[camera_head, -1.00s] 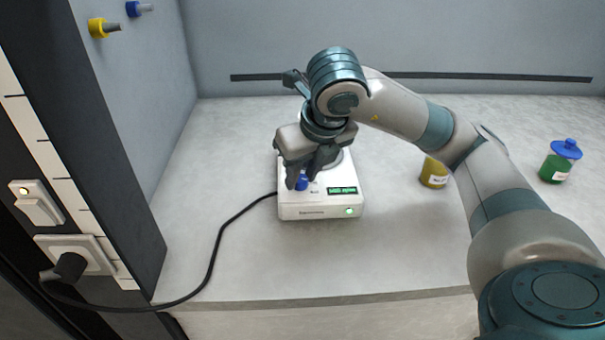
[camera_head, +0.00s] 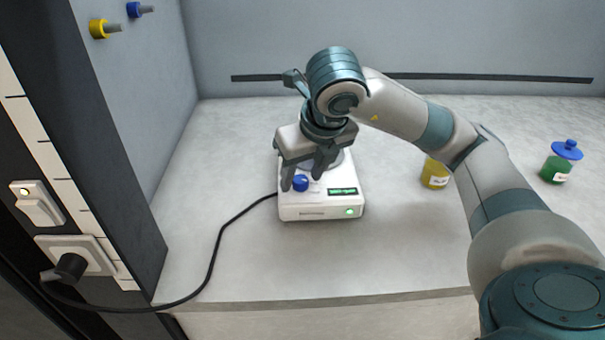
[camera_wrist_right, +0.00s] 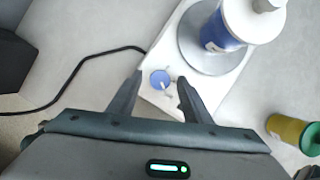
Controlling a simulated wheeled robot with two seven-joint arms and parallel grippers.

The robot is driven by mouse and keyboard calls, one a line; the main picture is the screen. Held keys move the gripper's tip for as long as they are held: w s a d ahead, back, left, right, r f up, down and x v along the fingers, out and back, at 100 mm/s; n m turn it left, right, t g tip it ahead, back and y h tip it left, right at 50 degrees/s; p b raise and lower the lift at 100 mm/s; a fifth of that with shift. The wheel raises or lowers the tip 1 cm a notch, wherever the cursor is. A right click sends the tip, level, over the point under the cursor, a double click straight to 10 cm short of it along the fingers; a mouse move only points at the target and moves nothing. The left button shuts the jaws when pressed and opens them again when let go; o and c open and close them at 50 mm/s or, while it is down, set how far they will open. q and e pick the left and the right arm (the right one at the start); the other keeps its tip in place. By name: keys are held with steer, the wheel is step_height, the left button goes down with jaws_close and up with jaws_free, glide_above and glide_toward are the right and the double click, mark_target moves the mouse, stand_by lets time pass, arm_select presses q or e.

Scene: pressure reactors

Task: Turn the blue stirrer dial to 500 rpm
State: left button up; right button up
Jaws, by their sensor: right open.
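The blue stirrer dial (camera_head: 300,183) sits on the front left of the white stirrer (camera_head: 320,211), left of a green-lit display (camera_head: 342,191) whose digits I cannot read. My right gripper (camera_head: 301,184) is open, with its fingers on either side of the dial. In the right wrist view, the dial (camera_wrist_right: 160,79) shows between the fingertips (camera_wrist_right: 159,78), with a gap to each finger. A vessel with a blue band (camera_wrist_right: 222,32) stands on the stirrer's round plate, mostly hidden by my gripper in the head view. My left gripper is not in view.
A yellow jar (camera_head: 434,173) and a green jar with a blue lid (camera_head: 561,162) stand to the right. A black cable (camera_head: 222,232) runs from the stirrer to a wall plug (camera_head: 70,267). The bench front is clear.

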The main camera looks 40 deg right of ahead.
mark_target(309, 200)
steer(key=shift+s+r, duration=0.15)
steer(key=shift+r, duration=0.4)
arm_select(q)
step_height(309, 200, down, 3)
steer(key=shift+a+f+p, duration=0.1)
steer(key=shift+p, duration=0.4)
arm_select(e)
steer(key=v, duration=0.6)
steer(key=shift+s+r, duration=0.1)
